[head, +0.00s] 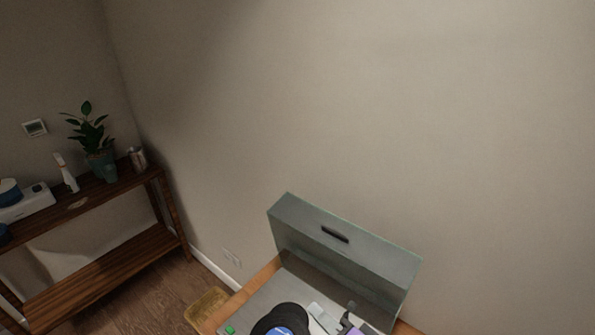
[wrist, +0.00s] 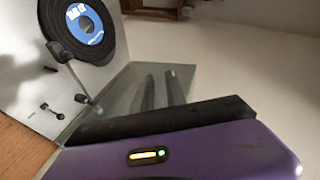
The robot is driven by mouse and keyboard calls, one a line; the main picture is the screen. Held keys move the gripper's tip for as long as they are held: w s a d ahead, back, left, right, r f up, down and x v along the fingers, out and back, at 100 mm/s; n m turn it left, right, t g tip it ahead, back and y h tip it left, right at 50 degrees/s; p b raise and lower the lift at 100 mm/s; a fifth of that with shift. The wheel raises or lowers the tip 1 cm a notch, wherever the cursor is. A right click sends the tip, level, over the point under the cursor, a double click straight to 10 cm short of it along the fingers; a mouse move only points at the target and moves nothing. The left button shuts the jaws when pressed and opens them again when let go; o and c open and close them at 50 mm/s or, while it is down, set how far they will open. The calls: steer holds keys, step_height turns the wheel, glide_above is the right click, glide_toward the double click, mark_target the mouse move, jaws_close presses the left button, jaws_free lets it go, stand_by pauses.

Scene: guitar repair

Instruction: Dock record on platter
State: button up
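The black record with a blue label (head: 292,312) lies on the grey turntable (head: 263,298) at the bottom of the head view, cut off by the frame edge. In the wrist view the record (wrist: 112,48) lies flat at the upper left, over where the platter would be. I cannot tell whether it is seated on the spindle. My purple gripper body also shows in the head view.
The turntable's raised grey lid (head: 345,240) stands at the back against the wall. A wooden shelf (head: 110,260) with a potted plant (head: 90,135), a spray bottle (head: 66,172) and a can (head: 138,158) stands at the left. A yellowish stool (head: 205,306) is beside the turntable's table.

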steer(key=s+d+n+t+h+b, duration=0.3)
steer(key=s+d+n+t+h, duration=0.15)
steer(key=s+d, duration=0.75)
steer(key=s+d+f+n+h+b, duration=0.1)
steer(key=s+b, duration=0.1)
steer(key=s, duration=0.8)
steer(key=s+d+f+n+g+h+b, duration=0.1)
steer(key=s+d+n+h+b, duration=0.1)
steer(key=s, duration=0.8)
steer(key=shift+s+f, duration=0.25)
steer(key=shift+f, duration=0.15)
steer(key=shift+d+g, duration=0.1)
steer(key=shift+g, duration=0.15)
